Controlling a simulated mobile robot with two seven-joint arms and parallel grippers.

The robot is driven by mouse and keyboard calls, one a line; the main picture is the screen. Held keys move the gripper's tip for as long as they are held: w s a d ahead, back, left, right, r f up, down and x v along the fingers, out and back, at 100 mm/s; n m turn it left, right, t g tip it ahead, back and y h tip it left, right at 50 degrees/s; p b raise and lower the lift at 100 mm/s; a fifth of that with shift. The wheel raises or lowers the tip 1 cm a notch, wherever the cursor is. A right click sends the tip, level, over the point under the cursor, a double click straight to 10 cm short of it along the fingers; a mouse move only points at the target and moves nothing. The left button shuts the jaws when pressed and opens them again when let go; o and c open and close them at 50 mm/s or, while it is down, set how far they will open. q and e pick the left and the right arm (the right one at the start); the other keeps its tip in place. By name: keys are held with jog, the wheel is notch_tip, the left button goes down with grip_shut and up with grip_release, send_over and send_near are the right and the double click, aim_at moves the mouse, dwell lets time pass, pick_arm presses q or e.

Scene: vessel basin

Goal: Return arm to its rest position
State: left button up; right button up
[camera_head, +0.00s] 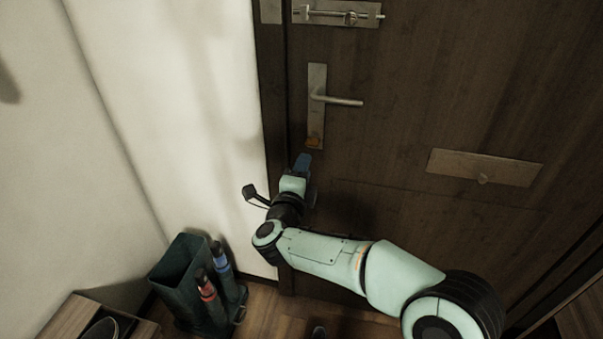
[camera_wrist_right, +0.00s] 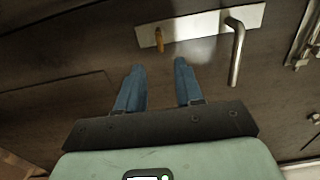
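My right arm reaches from the lower right to the dark wooden door (camera_head: 400,120) in the head view. Its gripper (camera_head: 303,160) is just below the lock plate of the door handle (camera_head: 342,101). In the right wrist view the two blue fingers of this gripper (camera_wrist_right: 158,82) are apart, with nothing between them. Beyond the fingertips is a small brass-coloured piece (camera_wrist_right: 159,40) on the handle plate, and the fingers look apart from it. The lever handle (camera_wrist_right: 236,55) is to its right. My left gripper is not in view.
A metal bolt (camera_head: 340,14) is high on the door, and a mail-slot plate (camera_head: 485,168) is to the right. A dark bin (camera_head: 183,280) with red and blue items stands by the white wall (camera_head: 180,110). A wooden cabinet (camera_head: 75,322) is at lower left.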

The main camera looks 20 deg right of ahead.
jog(key=shift+v, duration=0.9)
